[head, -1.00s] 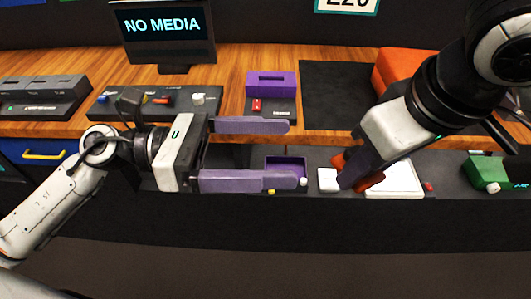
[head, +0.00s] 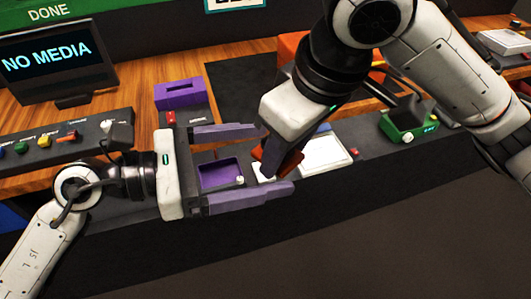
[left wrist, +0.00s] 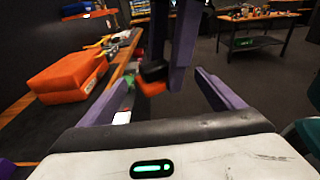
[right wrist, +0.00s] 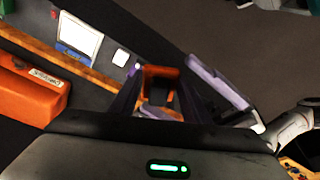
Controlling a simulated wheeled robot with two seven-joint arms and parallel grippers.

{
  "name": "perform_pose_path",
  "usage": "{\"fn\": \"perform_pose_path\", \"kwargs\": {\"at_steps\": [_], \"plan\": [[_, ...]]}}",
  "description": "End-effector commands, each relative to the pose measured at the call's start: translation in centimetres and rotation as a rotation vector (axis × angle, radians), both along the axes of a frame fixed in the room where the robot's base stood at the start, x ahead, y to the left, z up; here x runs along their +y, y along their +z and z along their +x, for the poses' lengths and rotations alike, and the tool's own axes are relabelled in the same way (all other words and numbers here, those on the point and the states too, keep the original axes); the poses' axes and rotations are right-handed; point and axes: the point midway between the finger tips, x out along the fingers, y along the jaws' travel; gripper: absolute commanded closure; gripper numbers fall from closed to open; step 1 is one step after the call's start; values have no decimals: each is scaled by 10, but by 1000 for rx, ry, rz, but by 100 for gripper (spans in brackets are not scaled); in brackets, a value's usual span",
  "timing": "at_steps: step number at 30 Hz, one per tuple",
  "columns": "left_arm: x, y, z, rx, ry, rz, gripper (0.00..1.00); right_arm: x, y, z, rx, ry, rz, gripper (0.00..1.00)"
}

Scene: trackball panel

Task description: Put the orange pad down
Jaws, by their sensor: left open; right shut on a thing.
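The orange pad (head: 290,160), orange with dark parts, is held by my right gripper (head: 276,160) just above the panel, by a small white square. It also shows in the left wrist view (left wrist: 152,80) and, between the fingers, in the right wrist view (right wrist: 160,75). Whether it touches the panel I cannot tell. My left gripper (head: 278,158) is open, its purple fingers spread either side of the pad in the head view. The left wrist view shows the pad ahead between them, apart from both fingers. The right gripper partly hides the pad.
A purple tray (head: 222,174) is set in the panel left of the pad, with a white square plate (head: 325,153) to the right. A green box (head: 405,126) stands further right. A large orange box (left wrist: 68,78) lies on the wooden desk behind. A monitor (head: 58,62) stands at left.

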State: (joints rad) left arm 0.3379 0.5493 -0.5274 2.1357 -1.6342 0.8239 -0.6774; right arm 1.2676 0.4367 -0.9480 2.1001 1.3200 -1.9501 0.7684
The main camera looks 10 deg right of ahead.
Motion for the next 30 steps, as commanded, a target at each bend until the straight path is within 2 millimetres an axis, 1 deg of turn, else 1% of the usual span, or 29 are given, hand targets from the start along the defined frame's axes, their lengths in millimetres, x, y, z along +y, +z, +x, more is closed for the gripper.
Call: {"fn": "perform_pose_path", "kwargs": {"at_steps": [1,5,14,21,22,23,24,26,27,30], "plan": [[-5,0,1,-1,-1,-3,13,0,0,0,0,0,0,100],[-12,-1,2,-1,-1,-1,13,0,0,0,0,0,0,100],[-13,-2,3,-1,0,0,13,0,0,0,0,0,0,100],[-14,-2,2,-1,-2,0,53,0,0,0,-1,-1,0,100],[-14,-1,2,-1,-2,0,54,0,0,0,-1,-1,0,100],[-14,-1,2,-1,-2,-1,58,0,0,1,-1,-1,0,54],[-14,-1,2,-1,-3,-1,58,0,0,1,-1,-1,0,47],[-14,-1,2,-1,-3,-1,58,0,0,1,-1,-1,0,37],[-14,-1,2,-1,-2,-1,58,0,0,0,-1,-1,0,35],[-14,-1,2,-1,-1,-1,58,0,0,0,-1,-1,1,35]]}}
